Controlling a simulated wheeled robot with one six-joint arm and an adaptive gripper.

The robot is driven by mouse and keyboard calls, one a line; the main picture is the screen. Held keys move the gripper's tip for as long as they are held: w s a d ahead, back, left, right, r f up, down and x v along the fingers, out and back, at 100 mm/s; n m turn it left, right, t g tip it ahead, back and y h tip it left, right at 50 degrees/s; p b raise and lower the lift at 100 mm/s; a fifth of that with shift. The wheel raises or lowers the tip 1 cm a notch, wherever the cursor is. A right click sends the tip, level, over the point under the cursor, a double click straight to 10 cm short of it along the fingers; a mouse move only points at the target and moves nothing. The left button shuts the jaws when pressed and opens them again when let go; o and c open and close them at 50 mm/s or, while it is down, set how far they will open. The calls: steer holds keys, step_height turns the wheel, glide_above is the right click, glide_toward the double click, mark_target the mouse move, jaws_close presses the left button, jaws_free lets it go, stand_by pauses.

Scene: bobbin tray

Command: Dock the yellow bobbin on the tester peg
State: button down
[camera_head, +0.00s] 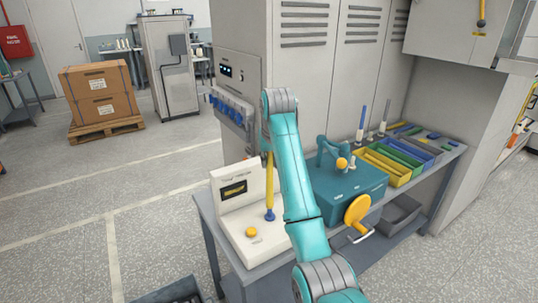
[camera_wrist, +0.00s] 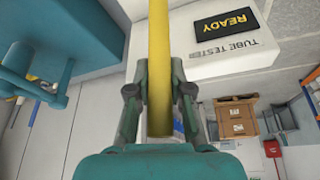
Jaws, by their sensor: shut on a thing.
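The yellow bobbin (camera_head: 269,180) is a slim tube, upright over the front of the white tube tester (camera_head: 229,208). A blue piece (camera_head: 270,214) shows at its lower end, at the tester's top. I cannot tell whether the tube is around the peg or just above it. My gripper is mostly hidden behind my arm in the head view. In the wrist view my gripper (camera_wrist: 158,92) is shut on the yellow bobbin (camera_wrist: 158,50), with a finger on each side. The tester (camera_wrist: 205,45) with its READY display (camera_wrist: 227,23) is beside the bobbin there.
A teal machine (camera_head: 345,185) with a yellow handwheel (camera_head: 357,210) stands right of the tester on the bench. Coloured trays, including a yellow one (camera_head: 378,170), lie farther right. Grey cabinets (camera_head: 335,70) stand close behind. The floor at left is open.

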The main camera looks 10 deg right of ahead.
mark_target(269, 171)
steer(key=shift+f, duration=1.55)
steer(key=shift+s+f, duration=0.1)
steer(key=shift+f, duration=0.45)
stand_by(0.3)
steer(key=c, duration=1.3)
jaws_free()
steer(key=shift+c, duration=0.2)
steer(key=shift+r, duration=0.1)
